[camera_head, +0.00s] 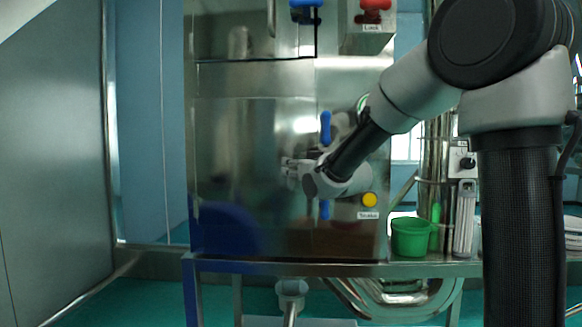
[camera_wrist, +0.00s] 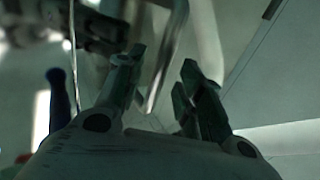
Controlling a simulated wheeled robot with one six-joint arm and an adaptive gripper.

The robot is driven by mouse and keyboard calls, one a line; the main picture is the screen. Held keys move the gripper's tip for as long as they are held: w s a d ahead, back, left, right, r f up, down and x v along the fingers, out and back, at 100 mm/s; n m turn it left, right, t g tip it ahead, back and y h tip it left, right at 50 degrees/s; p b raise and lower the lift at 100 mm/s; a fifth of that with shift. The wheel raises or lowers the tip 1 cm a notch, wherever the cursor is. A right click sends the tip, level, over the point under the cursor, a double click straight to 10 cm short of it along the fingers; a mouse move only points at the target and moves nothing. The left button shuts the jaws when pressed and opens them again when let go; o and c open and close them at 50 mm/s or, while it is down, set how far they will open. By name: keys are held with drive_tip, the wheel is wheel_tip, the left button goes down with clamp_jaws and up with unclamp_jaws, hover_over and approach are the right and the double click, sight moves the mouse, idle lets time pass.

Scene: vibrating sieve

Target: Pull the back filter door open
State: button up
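A tall steel cabinet has a large lower door panel (camera_head: 235,140) facing me in the head view. No label that I can read says which panel is the back filter door. My gripper (camera_head: 288,168) is in front of this panel, at about mid-height. In the wrist view its two fingers (camera_wrist: 163,62) are spread apart. A bent metal bar handle (camera_wrist: 166,55) shows in the gap between the fingertips. I cannot tell whether the fingers touch it. In the head view my gripper and forearm hide the handle area.
Blue latches (camera_head: 326,128) and a yellow button (camera_head: 369,200) sit right of the panel. A red knob (camera_head: 374,5) is above. A green cup (camera_head: 410,237) stands on the steel table (camera_head: 290,267) at the right. Floor space left of the cabinet is free.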

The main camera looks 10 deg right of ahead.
sight(290, 185)
drive_tip(key=shift+x, duration=1.5)
clamp_jaws()
drive_tip(key=shift+a, duration=0.1)
